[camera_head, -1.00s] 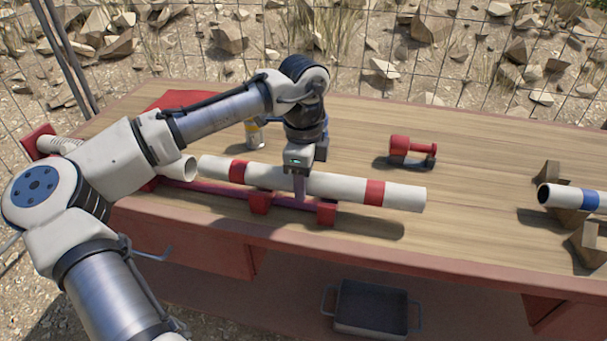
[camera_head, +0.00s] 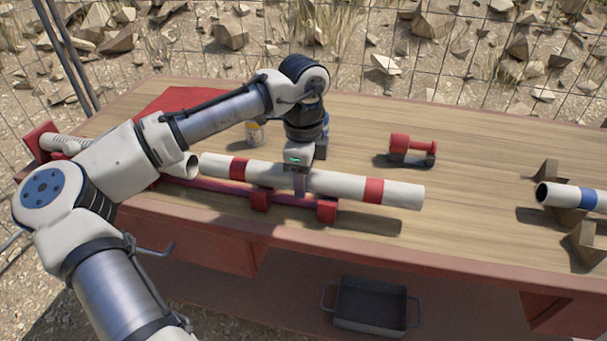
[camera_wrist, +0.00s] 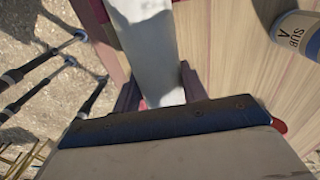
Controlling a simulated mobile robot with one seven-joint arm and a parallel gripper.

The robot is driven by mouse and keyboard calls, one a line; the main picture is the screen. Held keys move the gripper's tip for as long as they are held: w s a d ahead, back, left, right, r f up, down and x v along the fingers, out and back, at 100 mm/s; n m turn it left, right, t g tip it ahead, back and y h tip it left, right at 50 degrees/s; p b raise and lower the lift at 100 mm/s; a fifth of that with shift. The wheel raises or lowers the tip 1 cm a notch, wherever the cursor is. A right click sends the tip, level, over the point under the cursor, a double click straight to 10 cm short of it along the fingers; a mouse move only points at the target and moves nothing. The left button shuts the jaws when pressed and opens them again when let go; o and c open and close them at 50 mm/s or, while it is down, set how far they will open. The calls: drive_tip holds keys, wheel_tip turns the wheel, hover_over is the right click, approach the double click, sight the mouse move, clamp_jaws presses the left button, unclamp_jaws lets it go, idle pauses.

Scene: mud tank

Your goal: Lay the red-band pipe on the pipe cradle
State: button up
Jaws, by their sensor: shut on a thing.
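The red-band pipe (camera_head: 335,182) is white with two red bands. My gripper (camera_head: 300,186) comes down from above and is shut on it near its middle. The pipe is held nearly level above the bench, with its shadow on the wood below. The pipe cradle (camera_head: 327,210) appears as a dark red rail with red blocks, just in front of and below the pipe. I cannot tell whether the pipe touches the blocks. In the wrist view the pipe (camera_wrist: 148,40) runs up between the fingers of my gripper (camera_wrist: 158,88); its bands are mostly hidden there.
Another pipe (camera_head: 180,165) lies at the left, partly behind my arm. A blue-band pipe (camera_head: 573,196) rests on wooden blocks at the right. A red tool (camera_head: 412,150) and a labelled can (camera_head: 255,133) stand behind. A metal tray (camera_head: 371,304) sits below. The bench's middle right is clear.

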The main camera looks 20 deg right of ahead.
drive_tip(key=shift+f, duration=0.5)
drive_tip(key=o, duration=1.3)
wheel_tip(320, 180, up, 14)
drive_tip(key=shift+f+p, duration=0.1)
drive_tip(key=shift+p, duration=0.2)
